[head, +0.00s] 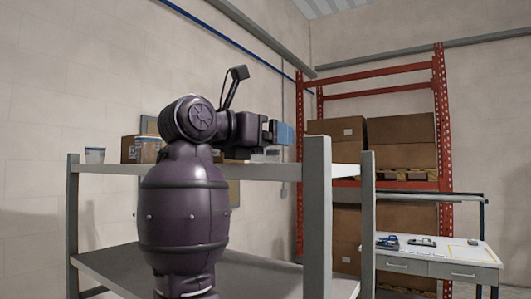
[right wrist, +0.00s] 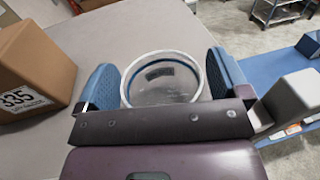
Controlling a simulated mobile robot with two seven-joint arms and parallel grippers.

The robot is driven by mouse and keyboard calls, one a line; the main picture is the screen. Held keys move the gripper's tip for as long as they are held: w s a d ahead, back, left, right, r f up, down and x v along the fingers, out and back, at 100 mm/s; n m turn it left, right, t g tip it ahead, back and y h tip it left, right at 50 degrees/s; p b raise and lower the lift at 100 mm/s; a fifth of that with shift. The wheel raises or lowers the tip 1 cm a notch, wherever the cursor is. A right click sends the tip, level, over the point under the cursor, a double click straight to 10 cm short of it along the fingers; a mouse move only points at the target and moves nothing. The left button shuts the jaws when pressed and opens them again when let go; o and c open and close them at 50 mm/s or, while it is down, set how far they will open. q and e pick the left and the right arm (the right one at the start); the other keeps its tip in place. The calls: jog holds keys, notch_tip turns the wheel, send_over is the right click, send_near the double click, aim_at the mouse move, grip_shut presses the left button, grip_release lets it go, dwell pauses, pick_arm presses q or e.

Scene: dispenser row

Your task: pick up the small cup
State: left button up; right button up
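A small clear cup (right wrist: 163,80) with a blue band near its rim stands upright on the grey shelf top in the right wrist view. My right gripper (right wrist: 163,85) is open, with one blue finger on each side of the cup. The gaps to the fingers are very small, and I cannot tell whether they touch it. The palm hides the lower front of the cup. In the head view my right gripper (head: 280,133) is at shelf-top height. Another small cup (head: 95,155) shows at the left end of the shelf there. My left gripper is not in view.
A cardboard box (right wrist: 33,72) labelled 335 stands left of the gripper on the shelf top. The shelf's grey post (head: 317,200) rises in front at right. A red rack (head: 441,130) with large boxes and a white workbench (head: 440,255) stand beyond.

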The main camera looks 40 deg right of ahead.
jog(key=c, duration=0.7)
